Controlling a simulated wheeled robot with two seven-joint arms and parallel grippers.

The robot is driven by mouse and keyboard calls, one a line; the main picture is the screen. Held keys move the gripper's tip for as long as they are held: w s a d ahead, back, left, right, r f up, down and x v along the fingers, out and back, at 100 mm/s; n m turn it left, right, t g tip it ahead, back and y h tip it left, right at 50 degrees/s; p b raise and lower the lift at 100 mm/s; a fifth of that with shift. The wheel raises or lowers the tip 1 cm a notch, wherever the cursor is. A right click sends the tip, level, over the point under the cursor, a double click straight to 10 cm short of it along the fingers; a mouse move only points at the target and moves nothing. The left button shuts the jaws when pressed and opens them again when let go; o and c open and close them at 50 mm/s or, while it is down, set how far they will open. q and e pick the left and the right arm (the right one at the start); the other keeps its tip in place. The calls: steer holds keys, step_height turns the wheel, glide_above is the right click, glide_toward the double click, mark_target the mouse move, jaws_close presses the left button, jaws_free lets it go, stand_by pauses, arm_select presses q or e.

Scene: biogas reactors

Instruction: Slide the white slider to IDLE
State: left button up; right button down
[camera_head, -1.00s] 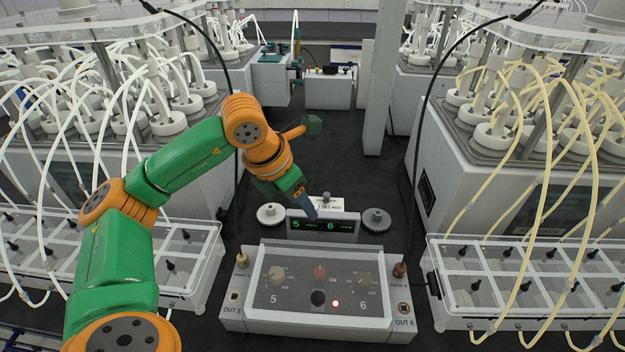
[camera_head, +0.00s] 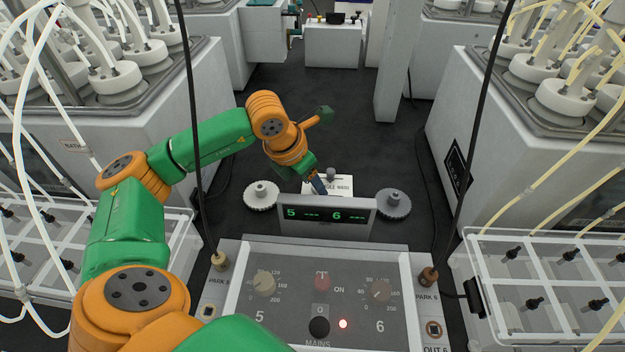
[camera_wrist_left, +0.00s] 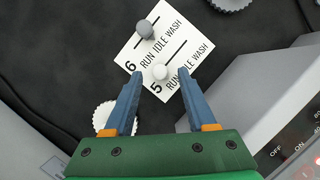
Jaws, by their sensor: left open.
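The white slider (camera_wrist_left: 159,72) is a round white knob on a white label plate (camera_wrist_left: 133,57) marked 6 and 5, each with RUN IDLE WASH. It sits at the RUN end of the 5 row; its slot runs on toward WASH. A grey slider knob (camera_wrist_left: 144,29) sits on the 6 row. My left gripper (camera_wrist_left: 160,77) is open, its blue fingers on either side of the white knob; contact cannot be told. In the head view, my left gripper (camera_head: 320,187) reaches down to the plate (camera_head: 342,184), and I cannot make out the white knob there. My right gripper is not in view.
A display box (camera_head: 327,215) stands just in front of the plate. A white toothed wheel (camera_head: 261,196) and a grey one (camera_head: 394,204) flank it. A control panel (camera_head: 232,290) with knobs is nearer. Black cables hang on both sides.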

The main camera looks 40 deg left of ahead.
arm_select(q)
steer(key=shift+w+f, duration=0.15)
steer(key=shift+f, duration=0.25)
jaws_close()
stand_by(1.1)
